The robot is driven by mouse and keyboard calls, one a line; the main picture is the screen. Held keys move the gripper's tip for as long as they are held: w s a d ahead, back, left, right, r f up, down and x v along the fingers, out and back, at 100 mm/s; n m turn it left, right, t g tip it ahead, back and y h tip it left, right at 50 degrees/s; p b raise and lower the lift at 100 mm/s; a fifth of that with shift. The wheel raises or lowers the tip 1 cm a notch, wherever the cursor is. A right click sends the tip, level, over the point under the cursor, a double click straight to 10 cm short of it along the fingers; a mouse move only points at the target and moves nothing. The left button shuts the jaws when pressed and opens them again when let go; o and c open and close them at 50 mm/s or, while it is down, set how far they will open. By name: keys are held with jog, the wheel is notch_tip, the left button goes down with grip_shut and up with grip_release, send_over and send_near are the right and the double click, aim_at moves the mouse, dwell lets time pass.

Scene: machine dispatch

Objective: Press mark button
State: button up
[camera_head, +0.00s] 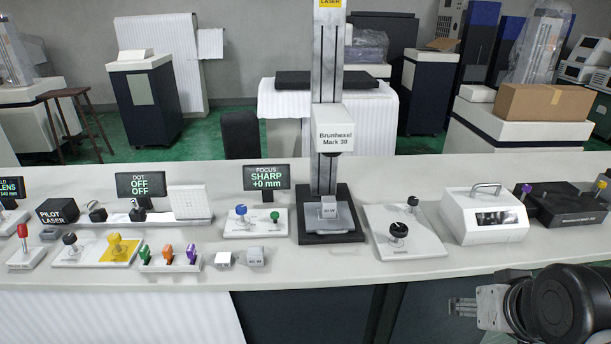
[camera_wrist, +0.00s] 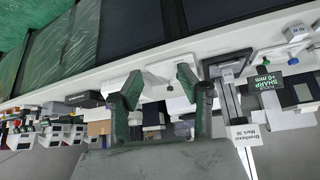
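The laser marker (camera_head: 333,130), labelled "Brumhexel Mark 30", stands mid-bench with a small grey block (camera_head: 328,211) on its stage. No label reading "mark" is legible on any button, so I cannot tell which is the mark button. Candidates are the yellow-plate control (camera_head: 116,245) at left, the black knobs (camera_head: 398,231) on the white panel right of the marker, and the purple (camera_head: 526,190) and yellow (camera_head: 599,187) knobs on the black box. My gripper (camera_head: 463,307) is at lower right, in front of the bench. In the wrist view my gripper (camera_wrist: 158,86) is open and empty.
A white lidded box (camera_head: 485,214) with a handle stands right of the knob panel. Small coloured clips (camera_head: 167,255) and two blocks (camera_head: 239,259) lie near the front edge. Bench front right is clear.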

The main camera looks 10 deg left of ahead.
grip_shut()
dwell(1.2)
